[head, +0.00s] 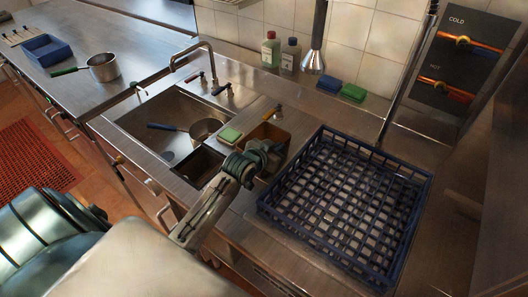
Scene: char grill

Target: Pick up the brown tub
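The brown tub (271,132) stands on the steel counter between the sink and the blue rack. My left gripper (267,152) is over the near side of the tub and hides part of its rim and inside. I cannot tell whether its fingers are open or shut, or whether they touch the tub. The tub looks upright. My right gripper is not in view.
A blue dish rack (425,196) stands close on the right. On the left, the sink (141,118) holds a pan (204,130) with a blue handle. A green sponge (230,135) lies beside the tub. Bottles (271,50) and a tap (205,47) stand behind.

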